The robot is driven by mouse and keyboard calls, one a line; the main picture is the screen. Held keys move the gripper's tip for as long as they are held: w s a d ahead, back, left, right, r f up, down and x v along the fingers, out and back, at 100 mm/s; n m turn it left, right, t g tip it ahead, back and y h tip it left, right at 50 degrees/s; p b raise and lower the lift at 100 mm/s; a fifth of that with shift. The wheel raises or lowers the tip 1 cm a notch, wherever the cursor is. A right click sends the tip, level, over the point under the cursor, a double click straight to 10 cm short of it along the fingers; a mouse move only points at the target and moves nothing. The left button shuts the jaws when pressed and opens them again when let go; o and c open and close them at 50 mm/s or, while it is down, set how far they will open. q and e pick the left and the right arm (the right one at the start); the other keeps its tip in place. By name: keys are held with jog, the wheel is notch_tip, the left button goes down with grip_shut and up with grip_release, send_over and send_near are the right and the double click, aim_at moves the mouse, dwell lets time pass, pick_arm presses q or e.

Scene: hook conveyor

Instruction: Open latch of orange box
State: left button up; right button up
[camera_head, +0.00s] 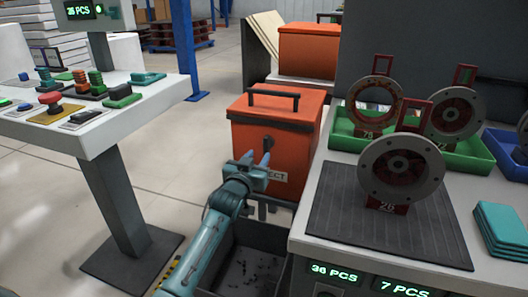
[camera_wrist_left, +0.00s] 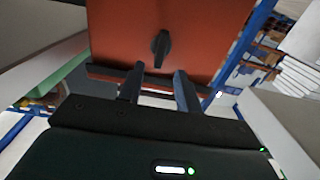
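The orange box (camera_head: 250,140) with a dark lid edge and a black handle (camera_head: 272,94) stands in the middle of the head view. Its small dark latch (camera_head: 268,142) is on the front face. In the left wrist view, the orange face (camera_wrist_left: 200,30) fills the top, and the black latch (camera_wrist_left: 160,48) hangs near its middle. My left gripper (camera_head: 256,158) is in front of the box, just below the latch in the head view. In the wrist view its two fingers (camera_wrist_left: 160,72) are apart and empty, pointing toward the latch. My right gripper is not seen.
A white console (camera_head: 150,105) with buttons stands at left. A grey worktable (camera_head: 325,225) with round metal parts and green trays is close on the right. A dark open bin (camera_head: 250,262) is below my left arm. Another orange box (camera_head: 308,50) stands behind.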

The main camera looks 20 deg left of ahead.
aim_at(265, 145)
pick_arm(q)
jog(key=w+b, duration=0.1)
jog(key=w, duration=0.3)
jog(key=shift+w+d+f, duration=0.1)
jog(key=shift+w, duration=0.95)
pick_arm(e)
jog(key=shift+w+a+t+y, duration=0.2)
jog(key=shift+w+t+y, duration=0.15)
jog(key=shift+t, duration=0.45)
pick_arm(q)
jog(key=shift+c, duration=0.5)
grip_shut()
